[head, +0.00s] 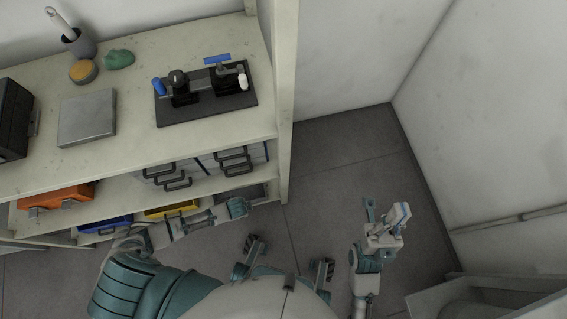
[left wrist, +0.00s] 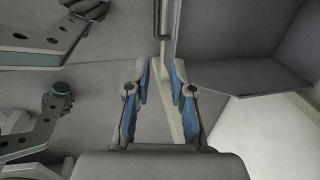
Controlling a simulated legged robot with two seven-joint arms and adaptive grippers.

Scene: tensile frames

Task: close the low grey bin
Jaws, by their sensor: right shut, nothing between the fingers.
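The low grey bin (head: 250,191) is at the right end of the lower shelf, beside the yellow bin, partly hidden by the shelf above. In the left wrist view a grey bin (left wrist: 240,70) fills the upper right and I see into its inside, with its thin handle (left wrist: 158,20) along its left side. My left gripper (head: 238,207) is just in front of the bin. Its blue-padded fingers (left wrist: 162,78) are apart with nothing between them, short of the handle; contact is not visible. My right gripper (head: 385,222) is shut and empty, over the floor at the right.
A shelf post (head: 284,120) stands right of the bin. Several black-handled bins (head: 205,163) sit above. A black fixture (head: 205,105) lies on top. Floor (head: 340,170) ahead is clear.

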